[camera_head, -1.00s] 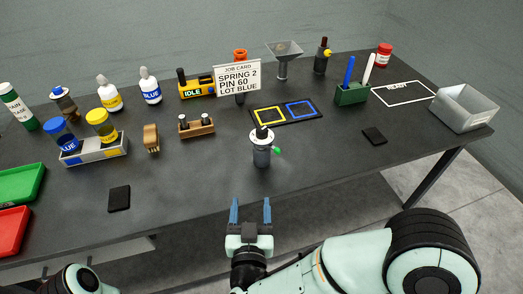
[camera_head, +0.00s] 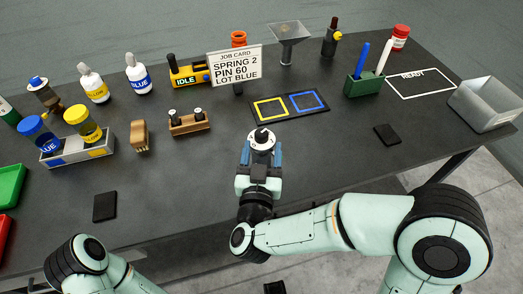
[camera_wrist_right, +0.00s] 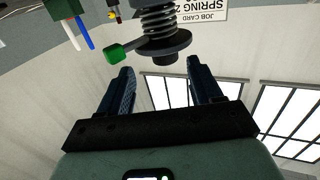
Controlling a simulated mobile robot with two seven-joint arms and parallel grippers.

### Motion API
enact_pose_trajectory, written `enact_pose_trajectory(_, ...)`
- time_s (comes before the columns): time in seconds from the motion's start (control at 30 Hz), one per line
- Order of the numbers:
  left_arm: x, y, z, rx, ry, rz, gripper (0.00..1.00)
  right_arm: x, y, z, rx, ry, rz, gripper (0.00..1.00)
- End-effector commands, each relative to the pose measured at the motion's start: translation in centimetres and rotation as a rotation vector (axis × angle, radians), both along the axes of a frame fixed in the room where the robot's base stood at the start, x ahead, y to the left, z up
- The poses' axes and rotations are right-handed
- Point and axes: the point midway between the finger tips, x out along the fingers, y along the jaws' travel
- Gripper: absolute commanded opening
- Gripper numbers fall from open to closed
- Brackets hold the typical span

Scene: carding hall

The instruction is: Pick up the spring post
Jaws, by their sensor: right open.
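In the wrist view the post lies between and just beyond the fingertips (camera_wrist_right: 160,72). My gripper hides its lower part in the head view.
Behind stand a mat with yellow and blue squares (camera_head: 279,119), a job card (camera_head: 235,65) and a green pen holder (camera_head: 361,86). A wooden block with two small posts (camera_head: 190,128) is to the left. A black pad (camera_head: 387,134) lies right. The near table around the post is clear.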

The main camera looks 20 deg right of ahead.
Motion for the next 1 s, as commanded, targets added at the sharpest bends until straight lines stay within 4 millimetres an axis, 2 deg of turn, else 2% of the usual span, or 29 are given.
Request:
enact_pose_trajectory(0.17,0.0,0.0,0.0,0.0,0.001,0.0,0.88,1.2,-0.3,-0.1,0.0,0.001,0.0,0.65)
enact_pose_trajectory(0.43,-0.1,0.0,0.2,-0.001,0.004,-0.001,0.88,5.0,-1.1,-0.3,0.001,0.0,-0.001,0.65)
enact_pose_trajectory(0.73,-0.1,0.0,0.2,-0.001,0.005,-0.002,0.88,5.6,-1.3,-0.3,0.0,0.0,0.001,0.65)
enact_pose_trajectory(0.77,-0.1,0.0,0.2,-0.001,0.005,-0.002,0.88,5.6,-1.3,-0.3,0.0,0.0,0.001,0.61)
enact_pose_trajectory(0.93,-0.1,0.0,0.2,-0.001,0.005,-0.002,0.88,5.6,-1.3,-0.3,0.0,0.0,0.001,0.06)
enact_pose_trajectory(0.97,-0.1,0.0,0.2,-0.001,0.005,-0.002,0.88,5.5,-1.3,-0.3,0.0,0.0,0.001,0.0)
enact_pose_trajectory(1.0,-0.1,0.0,0.2,-0.001,0.005,-0.002,0.88,5.5,-1.3,-0.3,0.0,0.0,0.001,0.0)
